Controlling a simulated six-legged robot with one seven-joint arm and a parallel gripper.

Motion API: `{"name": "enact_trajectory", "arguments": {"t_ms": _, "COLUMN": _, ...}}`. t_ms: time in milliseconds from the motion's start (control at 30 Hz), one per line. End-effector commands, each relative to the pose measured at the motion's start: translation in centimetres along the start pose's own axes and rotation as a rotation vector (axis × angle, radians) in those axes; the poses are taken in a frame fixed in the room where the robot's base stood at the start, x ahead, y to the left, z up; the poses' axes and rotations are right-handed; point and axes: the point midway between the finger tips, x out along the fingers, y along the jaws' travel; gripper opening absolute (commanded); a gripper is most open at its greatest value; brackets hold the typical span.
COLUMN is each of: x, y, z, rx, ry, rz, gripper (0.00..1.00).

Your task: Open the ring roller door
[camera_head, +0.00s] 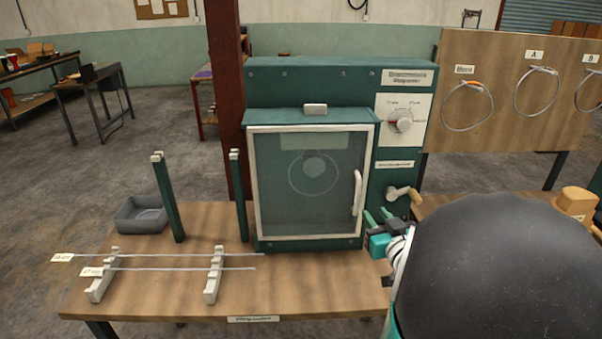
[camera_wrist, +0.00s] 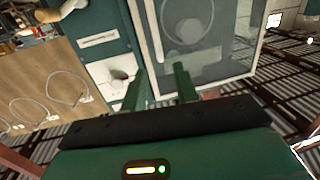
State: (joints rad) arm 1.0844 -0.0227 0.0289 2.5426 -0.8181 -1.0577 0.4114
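The ring roller (camera_head: 262,74) is a green machine standing on a wooden table. Its door (camera_head: 312,190) is a clear panel in a white frame, flush with the front and apparently shut. A white upright handle (camera_head: 358,192) sits on the door's right side. My gripper (camera_head: 378,216) is just right of the handle and in front of the machine, with its fingers apart and nothing between them. In the wrist view my gripper (camera_wrist: 158,82) points at the machine, and the door (camera_wrist: 210,50) shows upside down beyond the fingers. Part of the handle (camera_wrist: 158,40) shows there too.
A crank (camera_head: 402,193) and a dial (camera_head: 400,122) are on the machine's right side. A rack (camera_head: 213,275) with metal rods and a grey bin (camera_head: 140,216) stand at left. Green posts (camera_head: 168,200) rise left of the door. A board with rings (camera_head: 510,90) is at right.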

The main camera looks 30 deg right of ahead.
Motion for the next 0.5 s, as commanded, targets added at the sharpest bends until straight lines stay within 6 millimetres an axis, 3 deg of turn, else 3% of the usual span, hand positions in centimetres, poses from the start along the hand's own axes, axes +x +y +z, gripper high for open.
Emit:
{"name": "enact_trajectory", "arguments": {"t_ms": 233, "x": -0.4, "y": 0.8, "z": 0.2, "rx": 0.032, "ry": 0.054, "rz": -0.027, "gripper": 0.3}}
{"name": "enact_trajectory", "arguments": {"t_ms": 500, "x": 3.8, "y": 0.7, "z": -0.1, "rx": 0.031, "ry": 0.053, "rz": -0.028, "gripper": 0.3}}
